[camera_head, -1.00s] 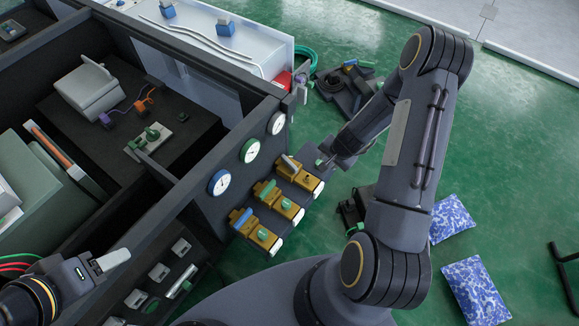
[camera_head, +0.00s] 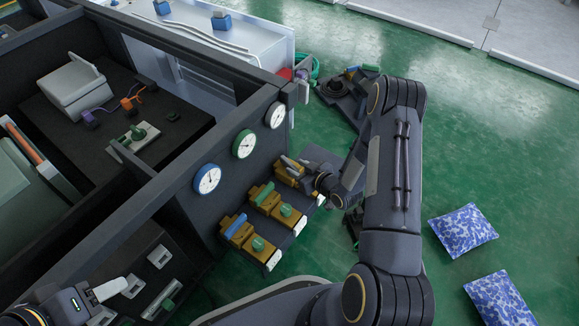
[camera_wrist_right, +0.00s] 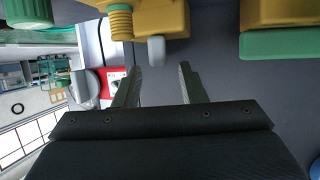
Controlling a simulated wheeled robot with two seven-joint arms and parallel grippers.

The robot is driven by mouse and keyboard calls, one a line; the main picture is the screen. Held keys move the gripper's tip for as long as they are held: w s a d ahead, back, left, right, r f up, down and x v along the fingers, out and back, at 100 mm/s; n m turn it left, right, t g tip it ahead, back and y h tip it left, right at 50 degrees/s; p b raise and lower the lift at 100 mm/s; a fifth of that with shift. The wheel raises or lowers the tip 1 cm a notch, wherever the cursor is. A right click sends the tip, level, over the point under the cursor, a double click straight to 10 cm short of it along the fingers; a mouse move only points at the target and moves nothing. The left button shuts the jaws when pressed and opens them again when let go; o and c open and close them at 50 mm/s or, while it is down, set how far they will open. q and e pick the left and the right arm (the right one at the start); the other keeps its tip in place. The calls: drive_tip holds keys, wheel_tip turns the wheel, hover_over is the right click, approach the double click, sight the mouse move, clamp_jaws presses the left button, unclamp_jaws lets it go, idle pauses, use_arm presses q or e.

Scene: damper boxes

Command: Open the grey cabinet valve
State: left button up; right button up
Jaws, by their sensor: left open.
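The grey cabinet valve, a yellow body with a grey handle (camera_head: 290,164), is the farthest of three valves on the dark cabinet's front, below the white-rimmed gauge (camera_head: 275,115). My right gripper (camera_head: 308,172) is beside it and hides part of it. In the right wrist view my right gripper (camera_wrist_right: 160,80) has its two fingers apart with nothing between them. A yellow valve body (camera_wrist_right: 165,16) with a rounded grey end (camera_wrist_right: 156,50) sits just beyond the fingertips, seemingly not touched. My left gripper (camera_head: 108,291) is open at the lower left, far from the valve.
The valve with the green handle (camera_head: 262,193) and the one with the blue handle (camera_head: 235,225) stand close beside the grey one. A dark fixture (camera_head: 350,95) lies behind my right arm. Blue-patterned cushions (camera_head: 463,230) lie on the open green floor at right.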

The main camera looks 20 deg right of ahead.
sight(291, 164)
drive_tip(key=b+x, duration=0.1)
drive_tip(key=x, duration=0.4)
clamp_jaws()
